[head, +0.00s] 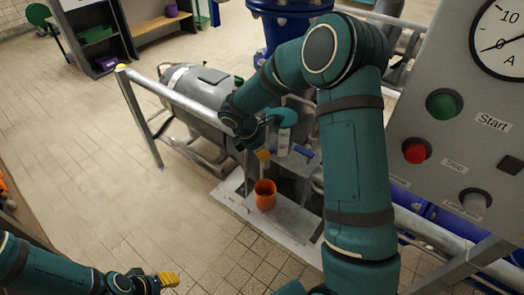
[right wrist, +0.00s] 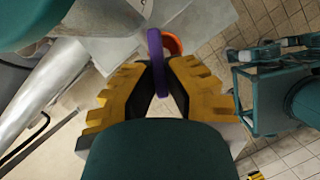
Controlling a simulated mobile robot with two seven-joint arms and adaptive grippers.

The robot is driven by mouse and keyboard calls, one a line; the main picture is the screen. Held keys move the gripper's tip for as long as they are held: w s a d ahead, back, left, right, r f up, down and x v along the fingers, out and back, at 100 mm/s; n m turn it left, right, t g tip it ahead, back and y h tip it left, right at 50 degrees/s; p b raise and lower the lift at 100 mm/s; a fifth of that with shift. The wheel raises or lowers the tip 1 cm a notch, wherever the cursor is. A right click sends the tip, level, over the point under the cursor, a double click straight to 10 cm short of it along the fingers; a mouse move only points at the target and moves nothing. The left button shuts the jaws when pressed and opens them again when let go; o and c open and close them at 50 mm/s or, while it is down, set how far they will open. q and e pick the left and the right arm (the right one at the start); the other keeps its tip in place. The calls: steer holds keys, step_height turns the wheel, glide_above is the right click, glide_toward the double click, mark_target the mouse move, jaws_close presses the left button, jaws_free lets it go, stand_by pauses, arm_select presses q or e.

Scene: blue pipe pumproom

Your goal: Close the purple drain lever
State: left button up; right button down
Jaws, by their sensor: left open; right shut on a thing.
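The purple drain lever (right wrist: 156,55) shows in the right wrist view as a narrow upright bar. Its lower end is between the yellow fingers of my right gripper (right wrist: 160,88), which are shut on it. In the head view my right gripper (head: 263,155) is beside the grey pump's end, above and behind the orange bucket; I cannot make out the lever there. My left gripper (head: 170,280) is open and empty at the lower left of the head view, far from the lever.
The orange bucket (head: 265,198) stands on a grey plate below my right gripper. A grey pump (head: 200,90) and a metal railing (head: 140,115) are to its left. A control panel (head: 455,120) fills the right side. The tiled floor at left is clear.

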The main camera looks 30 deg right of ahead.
steer(key=m+g+p, duration=0.1)
steer(key=m+p, duration=0.1)
steer(key=m, duration=0.1)
steer(key=shift+w+y, duration=0.2)
steer(key=shift+y, duration=0.1)
steer(key=m+g+p, duration=0.1)
steer(key=m, duration=0.2)
steer(key=shift+w+d, duration=0.1)
steer(key=shift+d, duration=0.05)
steer(key=m+y+p, duration=0.1)
steer(key=m, duration=0.1)
steer(key=m+g+y+p, duration=0.1)
steer(key=m, duration=0.2)
steer(key=shift+w+d+g, duration=0.15)
steer(key=shift+d+g, duration=0.05)
steer(key=shift+g, duration=0.1)
steer(key=shift+f+m, duration=0.1)
steer(key=shift+m, duration=0.3)
steer(key=c, duration=1)
jaws_free()
